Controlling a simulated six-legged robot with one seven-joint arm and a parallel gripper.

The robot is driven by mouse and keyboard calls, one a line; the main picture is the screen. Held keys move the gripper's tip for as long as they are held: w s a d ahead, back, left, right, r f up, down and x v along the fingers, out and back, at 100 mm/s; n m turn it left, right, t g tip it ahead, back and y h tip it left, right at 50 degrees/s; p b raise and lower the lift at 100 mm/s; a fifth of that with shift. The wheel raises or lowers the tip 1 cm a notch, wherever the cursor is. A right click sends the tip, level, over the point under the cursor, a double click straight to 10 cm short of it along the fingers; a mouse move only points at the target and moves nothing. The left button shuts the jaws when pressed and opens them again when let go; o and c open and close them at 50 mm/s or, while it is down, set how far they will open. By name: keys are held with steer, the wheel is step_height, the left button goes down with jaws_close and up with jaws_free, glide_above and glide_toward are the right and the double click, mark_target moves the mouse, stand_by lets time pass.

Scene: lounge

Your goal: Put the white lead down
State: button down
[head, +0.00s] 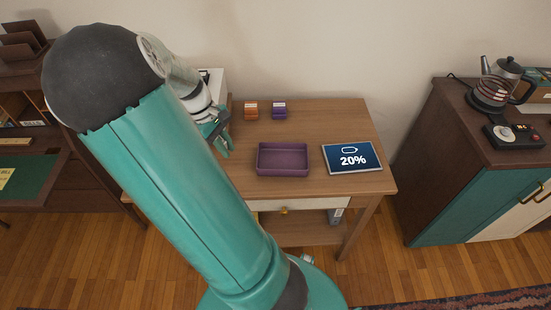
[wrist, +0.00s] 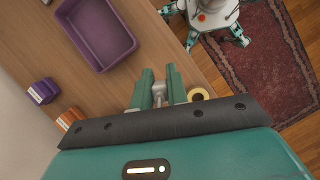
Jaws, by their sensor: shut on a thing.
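My gripper (head: 222,138) is over the left part of the wooden table (head: 330,115), left of the purple tray. In the wrist view my gripper (wrist: 159,75) is shut on a small pale thing (wrist: 158,92), which I take to be the white lead. Only a little of it shows between the fingers. In the head view my arm and gripper hide it, and I cannot tell whether it touches the table top.
A purple tray (head: 283,158), empty, stands mid-table. A tablet reading 20% (head: 352,158) lies right of it. Orange (head: 251,110) and purple (head: 279,110) boxes stand at the back. Bare table lies around the tray.

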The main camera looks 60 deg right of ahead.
steer(key=s+d+f, duration=0.4)
steer(key=s+d, duration=0.1)
steer(key=d, duration=0.2)
glide_above(274, 164)
steer(key=w, duration=0.2)
steer(key=f, duration=0.4)
steer(key=shift+s+a+f, duration=0.1)
steer(key=shift+a+f, duration=0.2)
steer(key=shift+f, duration=0.1)
steer(key=shift+s+d+f, duration=0.1)
steer(key=shift+d+f, duration=0.2)
steer(key=shift+f, duration=0.2)
step_height(274, 164, down, 2)
steer(key=shift+s+f, duration=0.1)
steer(key=shift+f, duration=0.45)
steer(key=shift+f, duration=0.15)
steer(key=c, duration=1.4)
jaws_free()
